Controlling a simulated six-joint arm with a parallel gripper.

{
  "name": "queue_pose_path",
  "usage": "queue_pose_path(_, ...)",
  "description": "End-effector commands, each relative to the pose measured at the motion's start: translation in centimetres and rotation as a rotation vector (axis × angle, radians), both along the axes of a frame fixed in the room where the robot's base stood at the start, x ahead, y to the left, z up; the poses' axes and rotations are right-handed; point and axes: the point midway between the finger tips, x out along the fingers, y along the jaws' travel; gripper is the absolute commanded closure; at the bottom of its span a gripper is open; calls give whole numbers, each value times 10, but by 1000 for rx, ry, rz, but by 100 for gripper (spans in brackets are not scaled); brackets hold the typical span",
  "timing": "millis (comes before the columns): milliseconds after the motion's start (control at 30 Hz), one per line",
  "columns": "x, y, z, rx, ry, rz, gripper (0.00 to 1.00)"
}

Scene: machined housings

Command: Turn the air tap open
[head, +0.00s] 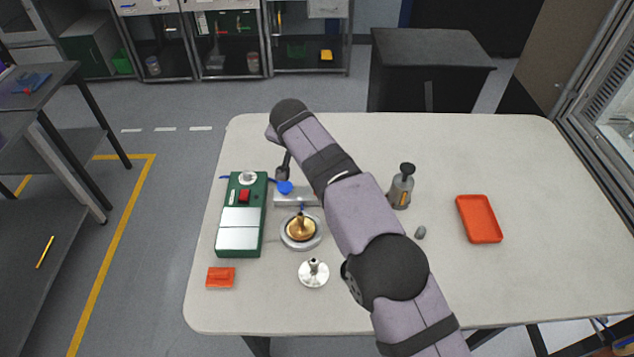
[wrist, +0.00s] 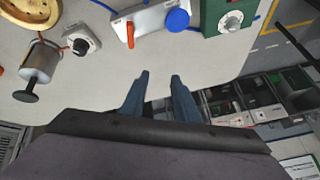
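A pale block (wrist: 150,24) with an upright orange-red lever (wrist: 130,35) and a round blue knob (wrist: 178,20) shows at the top of the wrist view. I cannot tell for sure which of these is the air tap. In the head view the block (head: 288,200) and the blue knob (head: 284,187) stand right of the green box; my arm hides part of the block and the lever. My gripper (wrist: 160,75) is open and empty, with its fingers apart from the block. In the head view my arm mostly hides my gripper.
Near the block are a green box (head: 224,237), a brass part (head: 301,229) on a round base, a silver flanged part (head: 314,274) and a black-topped canister (head: 402,187). A grey dial unit (wrist: 82,40) stands beside the block. A red tray (head: 480,219) lies right, with free table around it.

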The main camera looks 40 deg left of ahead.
Motion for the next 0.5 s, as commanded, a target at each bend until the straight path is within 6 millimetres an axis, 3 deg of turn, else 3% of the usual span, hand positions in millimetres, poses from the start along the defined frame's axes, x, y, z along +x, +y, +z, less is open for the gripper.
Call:
queue_pose_path(100,-11,-29,-15,-128,56,-9,72)
queue_pose_path(233,-16,-49,-22,-220,76,-2,72)
queue_pose_path(500,-16,-53,-24,-250,69,26,72)
